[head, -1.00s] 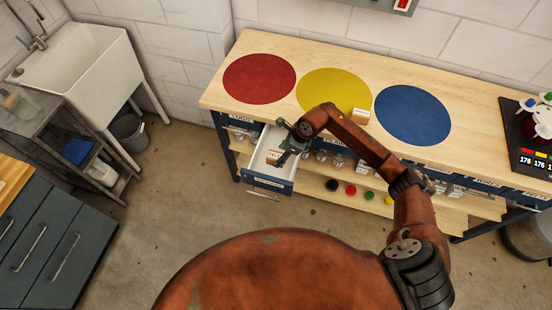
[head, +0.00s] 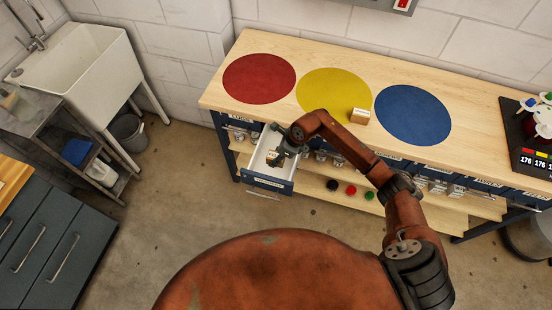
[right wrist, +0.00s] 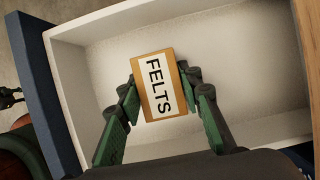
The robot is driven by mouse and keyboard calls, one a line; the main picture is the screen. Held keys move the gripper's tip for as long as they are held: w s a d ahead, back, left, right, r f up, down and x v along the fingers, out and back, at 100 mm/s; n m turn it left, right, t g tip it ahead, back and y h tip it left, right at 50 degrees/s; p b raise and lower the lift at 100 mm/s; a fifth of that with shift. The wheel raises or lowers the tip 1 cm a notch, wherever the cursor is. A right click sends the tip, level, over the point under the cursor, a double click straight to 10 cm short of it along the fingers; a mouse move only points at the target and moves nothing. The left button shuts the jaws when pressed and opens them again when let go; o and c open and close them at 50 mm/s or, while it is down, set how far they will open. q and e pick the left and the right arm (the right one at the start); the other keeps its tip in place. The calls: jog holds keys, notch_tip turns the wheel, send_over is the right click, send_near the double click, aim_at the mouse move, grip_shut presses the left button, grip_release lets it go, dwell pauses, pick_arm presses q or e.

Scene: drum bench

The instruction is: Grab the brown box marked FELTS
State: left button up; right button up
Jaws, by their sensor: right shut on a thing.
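The brown box marked FELTS (right wrist: 157,85) shows in the right wrist view, with its white label facing up. It is between the two green-padded fingers of my right gripper (right wrist: 160,101), which are shut on its sides. In the head view, my right gripper (head: 277,157) reaches into the open white-lined drawer (head: 262,163) at the bench's left end and partly hides the box. Whether the box touches the drawer floor is hard to tell. My left gripper is not in view.
On the wooden bench top (head: 240,60) lie a red disc (head: 259,78), a yellow disc (head: 325,85) and a blue disc (head: 412,115). A small tan box (head: 359,116) stands at the yellow disc's right edge. The drawer walls stand close around my right gripper.

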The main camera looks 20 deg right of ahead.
jog(key=c, duration=0.5)
jog(key=shift+o, duration=0.2)
